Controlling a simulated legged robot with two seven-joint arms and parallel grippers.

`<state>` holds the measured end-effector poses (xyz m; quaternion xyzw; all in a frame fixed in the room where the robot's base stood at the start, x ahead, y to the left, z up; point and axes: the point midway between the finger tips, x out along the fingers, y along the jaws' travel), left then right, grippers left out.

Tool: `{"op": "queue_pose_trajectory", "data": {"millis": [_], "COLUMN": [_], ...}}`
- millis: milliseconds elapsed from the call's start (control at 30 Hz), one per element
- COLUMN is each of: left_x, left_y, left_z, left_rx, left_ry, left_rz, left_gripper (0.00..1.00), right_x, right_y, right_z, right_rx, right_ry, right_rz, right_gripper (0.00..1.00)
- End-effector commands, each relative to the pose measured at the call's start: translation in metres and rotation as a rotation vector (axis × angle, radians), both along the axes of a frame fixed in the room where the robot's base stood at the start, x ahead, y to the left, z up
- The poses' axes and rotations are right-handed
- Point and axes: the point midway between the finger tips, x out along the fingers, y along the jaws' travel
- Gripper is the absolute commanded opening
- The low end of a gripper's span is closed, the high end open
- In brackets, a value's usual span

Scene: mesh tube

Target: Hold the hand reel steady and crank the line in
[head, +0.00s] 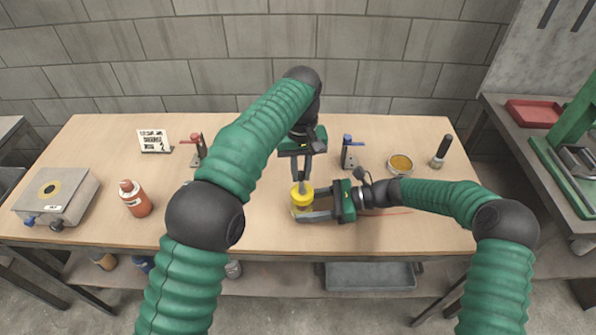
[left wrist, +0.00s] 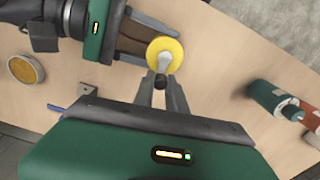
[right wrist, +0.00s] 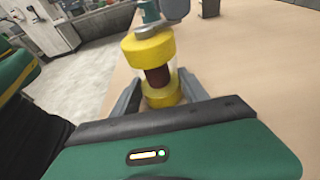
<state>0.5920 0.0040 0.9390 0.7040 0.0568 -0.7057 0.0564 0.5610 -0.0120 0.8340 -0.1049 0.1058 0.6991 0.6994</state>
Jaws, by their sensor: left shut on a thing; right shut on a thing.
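The hand reel (head: 301,201) is a small yellow spool near the table's front edge. The right wrist view shows its yellow upper flange (right wrist: 148,50), dark core (right wrist: 157,77) and lower flange. A grey crank (left wrist: 165,63) lies on top of the yellow disc, with a dark knob in the left wrist view. My left gripper (left wrist: 161,84) comes down from above and is shut on the crank's knob. My right gripper (right wrist: 158,92) reaches in from the right and is shut around the reel's body. Its fingers partly hide the reel in the head view.
A thin red line (head: 395,212) runs on the table to the right. A blue-topped clamp (head: 348,152), an amber dish (head: 400,163) and a dark bottle (head: 441,152) stand behind the right arm. An orange bottle (head: 135,199) and a grey box (head: 55,195) are at the left.

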Motion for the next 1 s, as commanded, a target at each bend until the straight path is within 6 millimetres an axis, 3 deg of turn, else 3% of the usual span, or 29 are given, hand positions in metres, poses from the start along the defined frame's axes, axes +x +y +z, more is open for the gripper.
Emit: {"op": "queue_pose_trajectory", "data": {"millis": [1000], "left_x": [-0.008], "left_y": [-0.026], "left_z": [0.001], "left_rx": [-0.002], "left_ry": [-0.005], "left_rz": [-0.963], "left_gripper": [0.0], "right_x": [-0.001], "right_y": [0.0], "right_z": [0.0], "right_rx": [0.0], "right_ry": [0.0], "right_rz": [0.004], "right_gripper": [0.29]}}
